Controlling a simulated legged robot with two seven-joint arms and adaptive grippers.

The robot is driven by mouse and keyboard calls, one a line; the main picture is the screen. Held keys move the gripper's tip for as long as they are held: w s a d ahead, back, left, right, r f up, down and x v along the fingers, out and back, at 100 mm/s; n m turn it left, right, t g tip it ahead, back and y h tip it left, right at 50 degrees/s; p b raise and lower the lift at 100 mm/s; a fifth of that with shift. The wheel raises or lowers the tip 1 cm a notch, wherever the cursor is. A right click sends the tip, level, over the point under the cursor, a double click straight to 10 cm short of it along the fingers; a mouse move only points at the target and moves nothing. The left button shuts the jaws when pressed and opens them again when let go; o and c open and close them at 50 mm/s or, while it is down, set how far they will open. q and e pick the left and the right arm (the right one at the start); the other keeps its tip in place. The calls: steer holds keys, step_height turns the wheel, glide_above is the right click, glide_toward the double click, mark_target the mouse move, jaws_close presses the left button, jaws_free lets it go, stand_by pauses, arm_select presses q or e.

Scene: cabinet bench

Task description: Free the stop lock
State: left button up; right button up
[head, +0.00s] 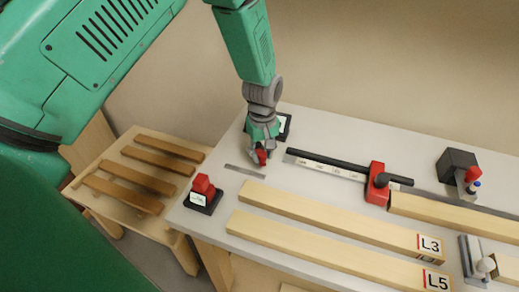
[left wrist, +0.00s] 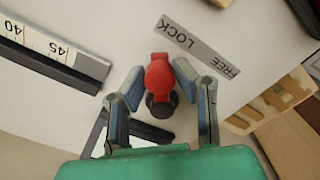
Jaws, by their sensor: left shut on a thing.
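The stop lock is a red lever (left wrist: 160,72) on a round black base, standing on the bench top. A grey strip marked LOCK and FREE (left wrist: 198,46) lies beside it; the lever's red end is nearer the word LOCK. In the head view the red lever (head: 261,157) shows just under my left gripper (head: 262,151), and the grey strip (head: 245,171) lies in front of it. In the left wrist view my left gripper (left wrist: 163,85) has a finger on each side of the lever and is shut on it. My right gripper is not in view.
A ruler rail (head: 330,168) with a red stop block (head: 377,183) runs to the right. A red button on a black base (head: 203,194) stands at front left. Wooden bars marked L3 (head: 330,217) and L5 (head: 320,250) lie in front. A slatted wooden rack (head: 125,185) stands left.

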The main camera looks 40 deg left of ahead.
arm_select(q)
steer(key=shift+w+a+r, duration=0.1)
steer(key=shift+w+r, duration=0.1)
steer(key=o, duration=0.6)
steer(key=shift+o, duration=0.6)
steer(key=shift+s, duration=0.2)
step_height(320, 180, up, 4)
steer(key=p, duration=0.4)
steer(key=shift+r, duration=0.2)
step_height(320, 180, up, 2)
steer(key=shift+r+p, duration=0.2)
steer(key=shift+p, duration=0.85)
steer(key=shift+r+p, duration=0.45)
steer(key=shift+r, duration=0.65)
steer(key=shift+f, duration=0.1)
